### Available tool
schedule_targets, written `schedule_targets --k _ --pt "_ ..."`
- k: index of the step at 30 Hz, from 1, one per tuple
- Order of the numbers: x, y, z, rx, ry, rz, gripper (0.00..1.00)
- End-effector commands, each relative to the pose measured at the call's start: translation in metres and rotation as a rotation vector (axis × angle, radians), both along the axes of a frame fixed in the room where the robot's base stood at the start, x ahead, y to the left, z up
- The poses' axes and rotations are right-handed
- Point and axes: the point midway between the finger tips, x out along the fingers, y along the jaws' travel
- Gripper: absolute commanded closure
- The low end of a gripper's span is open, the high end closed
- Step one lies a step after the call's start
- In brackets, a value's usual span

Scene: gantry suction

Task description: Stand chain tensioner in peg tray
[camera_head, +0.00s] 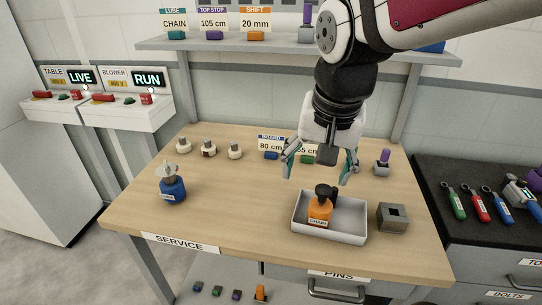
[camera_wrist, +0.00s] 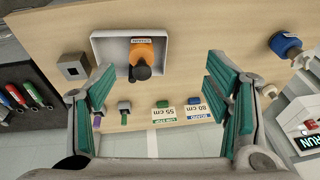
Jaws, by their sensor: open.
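No part is labelled chain tensioner, and I cannot tell which it is. A white tray (camera_head: 343,236) stands at the front right of the wooden table. An orange bottle labelled CHAIN (camera_head: 319,213), with a dark top, stands upright in it. The wrist view also shows the tray (camera_wrist: 105,47) and bottle (camera_wrist: 149,53). A grey block with a square hole (camera_head: 392,224) sits just right of the tray. My gripper (camera_head: 318,174) is open and empty above the table, behind the bottle. Its teal-padded fingers (camera_wrist: 160,82) are spread wide in the wrist view.
A blue bottle (camera_head: 172,188) stands at the left. Several small fittings (camera_head: 208,149) and board labels (camera_head: 270,145) line the back. A purple-topped peg in a grey base (camera_head: 382,162) stands back right. Tools lie on the dark cabinet (camera_head: 466,175). The table's middle is clear.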

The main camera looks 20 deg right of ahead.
Motion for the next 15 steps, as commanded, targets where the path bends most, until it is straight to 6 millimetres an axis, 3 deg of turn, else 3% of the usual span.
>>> schedule_targets --k 3,7,15 --pt "-0.032 0.019 0.013 -0.048 -0.059 0.233 0.29" --pt "-0.059 0.033 0.018 -0.104 -0.104 0.44 0.29" --pt "-0.081 0.044 0.018 -0.167 -0.14 0.628 0.29"
